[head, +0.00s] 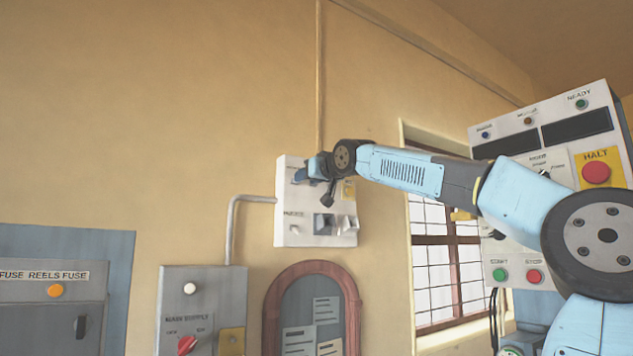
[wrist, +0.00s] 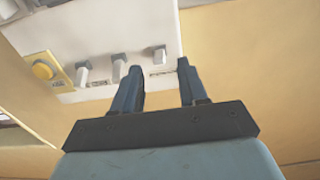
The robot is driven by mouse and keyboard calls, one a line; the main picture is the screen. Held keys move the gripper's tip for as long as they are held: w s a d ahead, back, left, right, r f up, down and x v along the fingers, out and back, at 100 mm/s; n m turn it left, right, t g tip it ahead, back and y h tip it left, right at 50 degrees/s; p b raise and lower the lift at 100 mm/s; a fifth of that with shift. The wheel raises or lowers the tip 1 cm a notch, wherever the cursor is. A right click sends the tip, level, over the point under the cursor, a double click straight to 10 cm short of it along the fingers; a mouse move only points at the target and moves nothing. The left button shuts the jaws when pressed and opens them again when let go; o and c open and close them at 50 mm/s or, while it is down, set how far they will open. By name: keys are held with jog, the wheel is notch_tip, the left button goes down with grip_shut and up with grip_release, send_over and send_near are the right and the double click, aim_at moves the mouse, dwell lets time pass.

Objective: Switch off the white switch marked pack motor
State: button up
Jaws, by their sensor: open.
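A white switch box (head: 287,235) hangs on the wall in the head view. My gripper (head: 302,174) is in front of its upper left part and hides some of it. In the wrist view the box's white face (wrist: 105,25) carries a row of pale switches: a right one (wrist: 159,54), a middle one (wrist: 119,66) and a left one (wrist: 83,73). My gripper (wrist: 160,66) is open and empty there, with the right switch showing between and just beyond its fingertips. I cannot tell whether they touch. The labels are too small to read, so I cannot tell which is pack motor.
A yellow button (wrist: 44,69) sits left of the switches. A grey main supply box (head: 188,285) and a wooden-framed notice board (head: 355,318) are below. A control panel with a red halt button (head: 596,172) stands at the right. A barred window (head: 430,260) is behind my arm.

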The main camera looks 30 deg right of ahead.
jog(key=shift+w, duration=1.15)
grip_shut()
